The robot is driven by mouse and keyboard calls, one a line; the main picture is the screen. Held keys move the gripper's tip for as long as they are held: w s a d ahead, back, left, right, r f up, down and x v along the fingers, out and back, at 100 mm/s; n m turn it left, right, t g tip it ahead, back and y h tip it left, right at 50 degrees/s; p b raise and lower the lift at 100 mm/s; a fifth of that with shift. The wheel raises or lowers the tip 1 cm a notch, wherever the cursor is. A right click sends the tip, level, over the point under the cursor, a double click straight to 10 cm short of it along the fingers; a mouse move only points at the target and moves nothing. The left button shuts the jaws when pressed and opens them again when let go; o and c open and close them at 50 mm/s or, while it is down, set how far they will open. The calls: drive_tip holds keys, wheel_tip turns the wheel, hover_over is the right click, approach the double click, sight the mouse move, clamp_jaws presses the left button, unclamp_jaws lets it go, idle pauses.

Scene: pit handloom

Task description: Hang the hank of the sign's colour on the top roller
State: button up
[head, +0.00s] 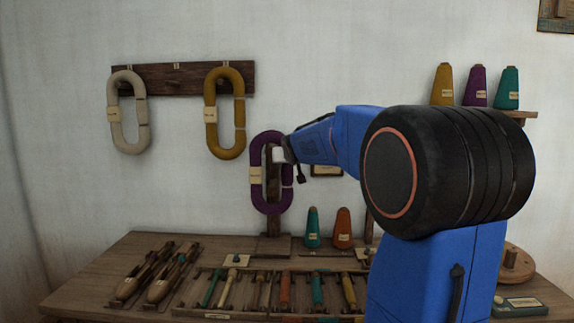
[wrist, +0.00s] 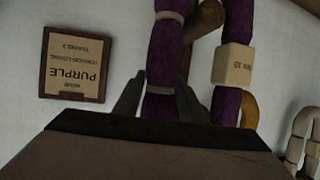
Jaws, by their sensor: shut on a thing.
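The purple hank (head: 257,193) is an upright loop with a pale tag, in front of a dark wooden post (head: 274,218) on the table. My gripper (head: 284,152) is shut on its right strand, near the upper part. In the wrist view the purple strand (wrist: 163,55) runs between my two fingertips (wrist: 160,100). A brown wooden piece (wrist: 205,18) shows close to the hank there; I cannot tell whether it is the top roller or whether the hank rests on it. The sign (wrist: 73,65) reads PURPLE and appears upside down; my arm partly covers it in the head view (head: 327,171).
A cream hank (head: 116,133) and a mustard hank (head: 211,135) hang on a wall rack (head: 178,78). Several cones stand on a shelf (head: 522,114) at right. The table (head: 105,268) holds shuttles, bobbins, and a teal (head: 313,230) and an orange cone (head: 343,230).

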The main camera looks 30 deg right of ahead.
drive_tip(key=x, duration=0.3)
drive_tip(key=d+x, duration=0.1)
drive_tip(key=shift+w+r, duration=0.15)
drive_tip(key=shift+r, duration=0.1)
drive_tip(key=shift+f, duration=0.25)
idle(0.5)
drive_tip(key=o, duration=1.3)
drive_tip(key=shift+d, duration=0.1)
drive_tip(key=shift+c, duration=0.2)
drive_tip(key=shift+r, duration=0.1)
